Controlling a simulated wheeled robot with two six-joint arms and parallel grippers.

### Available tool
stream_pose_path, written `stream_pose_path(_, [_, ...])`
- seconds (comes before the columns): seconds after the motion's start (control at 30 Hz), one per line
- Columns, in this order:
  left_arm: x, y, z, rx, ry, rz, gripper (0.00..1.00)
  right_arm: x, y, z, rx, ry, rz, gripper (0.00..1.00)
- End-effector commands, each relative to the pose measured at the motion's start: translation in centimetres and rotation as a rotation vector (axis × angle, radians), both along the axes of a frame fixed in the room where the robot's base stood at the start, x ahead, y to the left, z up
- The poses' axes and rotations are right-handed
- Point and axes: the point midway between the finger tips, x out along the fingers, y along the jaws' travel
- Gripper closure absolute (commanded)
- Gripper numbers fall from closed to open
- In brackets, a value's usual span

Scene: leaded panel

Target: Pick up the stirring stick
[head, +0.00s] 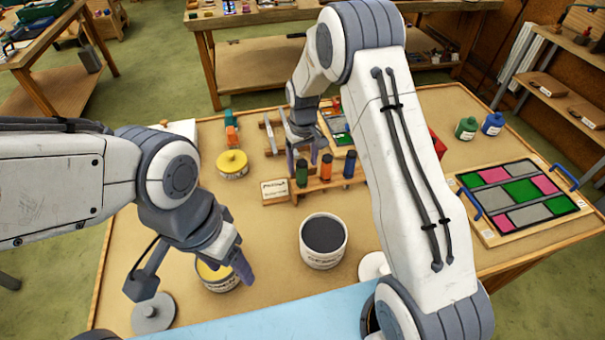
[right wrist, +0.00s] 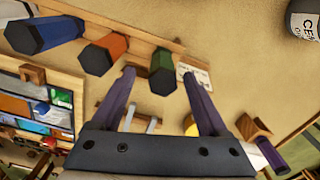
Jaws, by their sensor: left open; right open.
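I cannot make out a stirring stick for certain in either view. A wooden rack (head: 325,184) holds green (head: 302,173), orange (head: 326,168) and blue (head: 349,165) tool handles upright. My right gripper (head: 302,155) is open above and behind the green handle. In the right wrist view its two purple fingers (right wrist: 158,75) are apart, with the green handle (right wrist: 162,78) showing between their tips; contact cannot be told. My left gripper (head: 235,262) is open, partly hidden by its own wrist, over an open can with yellow contents (head: 221,281).
An open can of dark cement (head: 323,245) stands mid-table. A yellow-lidded tub (head: 232,164) stands left of the rack. Loose grey lids (head: 153,314) lie near the front. A leaded panel (head: 516,195) in a blue-handled tray is at right, with green and blue bottles (head: 492,124) behind.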

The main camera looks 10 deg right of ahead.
Motion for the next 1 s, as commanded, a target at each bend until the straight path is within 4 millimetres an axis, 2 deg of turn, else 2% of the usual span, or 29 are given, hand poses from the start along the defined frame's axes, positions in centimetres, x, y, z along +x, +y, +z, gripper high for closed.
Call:
stream_pose_path(0.13, [0.0, 0.0, 2.0, 0.0, 0.0, -0.003, 0.37, -0.4, 0.2, -1.7, 0.0, 0.007, 0.001, 0.23])
stream_pose_path(0.3, [0.0, 0.0, 2.7, 0.0, 0.0, -0.005, 0.37, -0.3, 0.3, -4.0, 0.0, 0.004, 0.0, 0.23])
stream_pose_path(0.6, [0.0, 0.0, 2.7, 0.0, 0.0, -0.005, 0.37, -0.2, 0.3, -4.6, 0.0, 0.0, 0.0, 0.23])
stream_pose_path(0.67, [0.0, 0.0, 2.7, 0.0, 0.0, -0.005, 0.37, -0.2, 0.3, -4.6, 0.0, 0.0, 0.0, 0.42])
stream_pose_path(0.8, [0.0, 0.0, 2.7, 0.0, 0.0, -0.005, 0.37, -0.3, 0.3, -4.6, 0.0, 0.001, 0.0, 0.95])
stream_pose_path(0.83, [0.0, 0.0, 2.7, 0.0, 0.0, -0.005, 0.37, -0.3, 0.3, -4.6, 0.0, 0.001, 0.0, 1.0])
stream_pose_path(1.0, [0.0, 0.0, 2.7, 0.0, 0.0, -0.005, 0.37, -0.2, 0.3, -4.6, 0.0, 0.0, 0.0, 1.0])
